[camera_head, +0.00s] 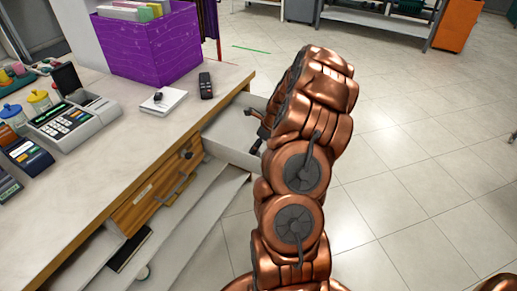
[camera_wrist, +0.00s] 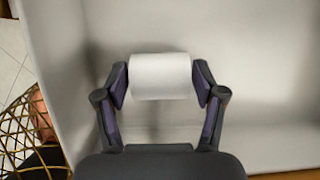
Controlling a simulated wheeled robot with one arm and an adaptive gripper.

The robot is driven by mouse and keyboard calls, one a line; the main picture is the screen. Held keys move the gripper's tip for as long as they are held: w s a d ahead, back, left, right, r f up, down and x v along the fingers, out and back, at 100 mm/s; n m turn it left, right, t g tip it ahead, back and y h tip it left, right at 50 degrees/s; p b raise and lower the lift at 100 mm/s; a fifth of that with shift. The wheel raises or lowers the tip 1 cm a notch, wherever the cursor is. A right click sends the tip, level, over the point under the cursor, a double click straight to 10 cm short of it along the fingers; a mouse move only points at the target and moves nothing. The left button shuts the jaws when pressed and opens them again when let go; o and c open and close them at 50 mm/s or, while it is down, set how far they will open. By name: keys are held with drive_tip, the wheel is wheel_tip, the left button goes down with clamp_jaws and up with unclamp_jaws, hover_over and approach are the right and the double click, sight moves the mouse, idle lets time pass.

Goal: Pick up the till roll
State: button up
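The till roll (camera_wrist: 160,77) is a plain white cylinder lying crosswise in the middle of the wrist view. My gripper (camera_wrist: 161,79) has one dark finger against each end of it, with no gap visible on either side. The roll is inside or just above the white open drawer (camera_head: 225,147); its exact height above the drawer floor cannot be told. In the head view my gripper (camera_head: 257,130) reaches into the drawer, and my copper arm hides much of it. The till roll cannot be made out in the head view.
A wooden drawer (camera_head: 150,200) and white shelf are below. Tiled floor (camera_head: 400,150) on the right is clear.

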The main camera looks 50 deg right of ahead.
drive_tip(key=c, duration=0.8)
wheel_tip(320, 180, up, 10)
idle(0.3)
